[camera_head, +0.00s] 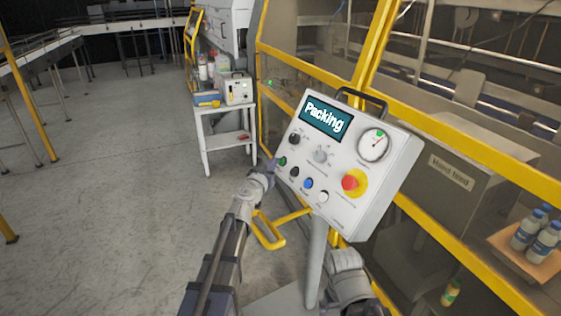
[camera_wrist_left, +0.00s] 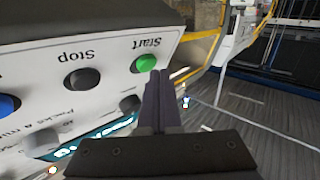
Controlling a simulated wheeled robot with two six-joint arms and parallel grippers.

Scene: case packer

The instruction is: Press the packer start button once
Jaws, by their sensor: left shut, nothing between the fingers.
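The control box (camera_head: 345,215) stands tilted on a post, with a screen (camera_head: 325,117) reading "Packing". The green start button (camera_head: 282,161) is at the left end of its button row. It also shows in the left wrist view (camera_wrist_left: 145,63), beside the upside-down word "Start". My left gripper (camera_head: 271,166) is shut and empty, with its fingertips (camera_wrist_left: 159,74) right by the green button. I cannot tell whether they touch it. My right gripper's fingers do not show.
A black stop button (camera_wrist_left: 82,78) sits beside the start button. The panel also has a red emergency knob (camera_head: 350,183), a blue button (camera_head: 308,183) and a dial (camera_head: 373,145). A yellow guard frame (camera_head: 465,113) stands behind.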

